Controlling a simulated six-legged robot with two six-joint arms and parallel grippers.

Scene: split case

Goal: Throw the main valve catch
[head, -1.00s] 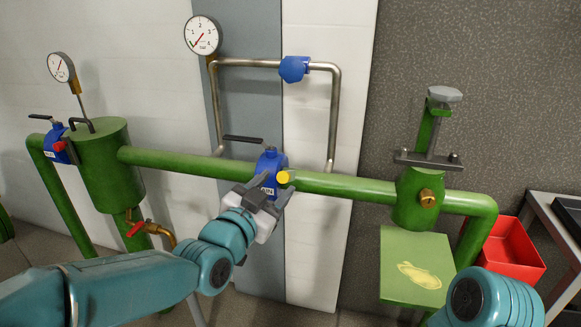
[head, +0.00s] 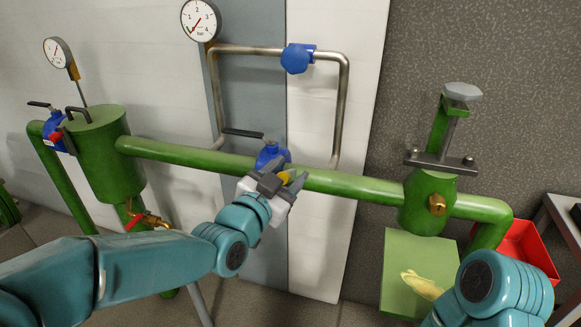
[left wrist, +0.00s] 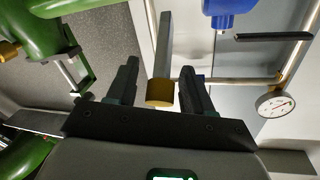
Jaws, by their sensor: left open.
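The blue main valve (head: 270,154) sits on the green pipe, with its black lever (head: 242,133) pointing left. Its blue body (left wrist: 224,10) and black lever (left wrist: 275,37) also show at the top of the left wrist view. My left gripper (head: 284,176) is open just in front of the valve and hides its label. In the left wrist view, a yellow knob (left wrist: 160,94) with a grey bar behind it lies between the open fingers of my left gripper (left wrist: 158,75). I cannot tell whether the fingers touch it. My right gripper is out of view.
A pressure gauge (head: 201,20) and a thin metal bypass pipe (head: 345,100) with a blue fitting (head: 297,58) rise behind the valve. A second blue valve (head: 54,130) is at the left. A green clamp-like fitting (head: 430,190) and a red bin (head: 528,250) are at the right.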

